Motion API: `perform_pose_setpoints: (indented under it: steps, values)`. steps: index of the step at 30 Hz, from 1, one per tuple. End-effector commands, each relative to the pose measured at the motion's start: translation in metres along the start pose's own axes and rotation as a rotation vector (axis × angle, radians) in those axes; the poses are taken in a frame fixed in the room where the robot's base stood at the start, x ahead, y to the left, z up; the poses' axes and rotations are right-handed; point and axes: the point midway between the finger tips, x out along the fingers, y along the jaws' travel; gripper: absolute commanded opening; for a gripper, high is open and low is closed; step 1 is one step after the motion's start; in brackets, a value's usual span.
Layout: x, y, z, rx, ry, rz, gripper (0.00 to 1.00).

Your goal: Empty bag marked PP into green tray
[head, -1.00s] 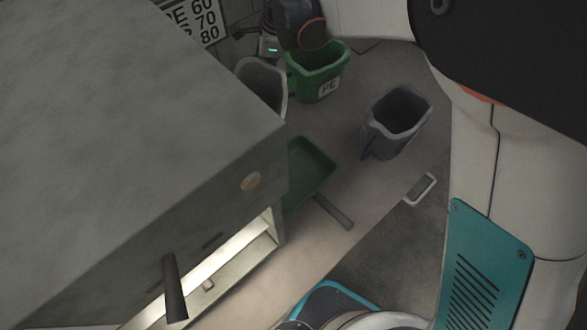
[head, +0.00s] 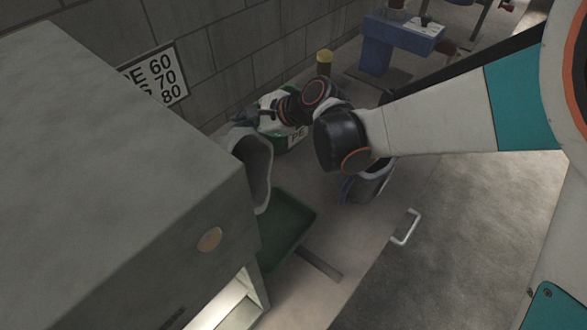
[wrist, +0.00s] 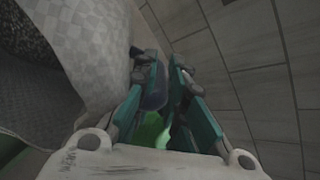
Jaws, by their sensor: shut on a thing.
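A pale grey bag (head: 262,172) stands open beside the grey cabinet; no PP mark shows on it from here. My gripper (head: 240,119) is at its top edge in the head view. In the wrist view the bag's woven wall (wrist: 95,50) fills the left side, with dark grains inside. My teal fingers (wrist: 168,75) are close together beside that wall. My gripper is shut on what looks like the bag's edge; the exact grip is hard to see. The green tray (head: 287,230) lies on the floor below the bag, and its visible part looks empty.
The grey cabinet (head: 110,190) stands close on the left and hides part of the tray. A green bin marked PE (head: 290,140) is behind my wrist. A grey-blue bin (head: 368,188) is partly behind my arm. A block wall runs behind.

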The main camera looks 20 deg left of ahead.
Motion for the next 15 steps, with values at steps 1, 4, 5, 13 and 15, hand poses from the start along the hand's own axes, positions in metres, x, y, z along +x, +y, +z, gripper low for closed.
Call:
perform_pose_setpoints:
  steps: [1, 4, 5, 13, 15]
  values:
    - [-0.0015, 0.0013, -0.0018, 0.003, -0.015, -0.012, 0.00]
    - [-0.0037, 0.0015, -0.0016, 0.003, -0.040, -0.032, 0.00]
    - [-0.0043, 0.0016, -0.0016, 0.003, -0.047, -0.038, 0.00]
    - [-0.0079, 0.0025, -0.0027, 0.007, -0.088, -0.072, 0.00]
    - [-0.0085, 0.0027, -0.0031, 0.007, -0.094, -0.078, 0.00]
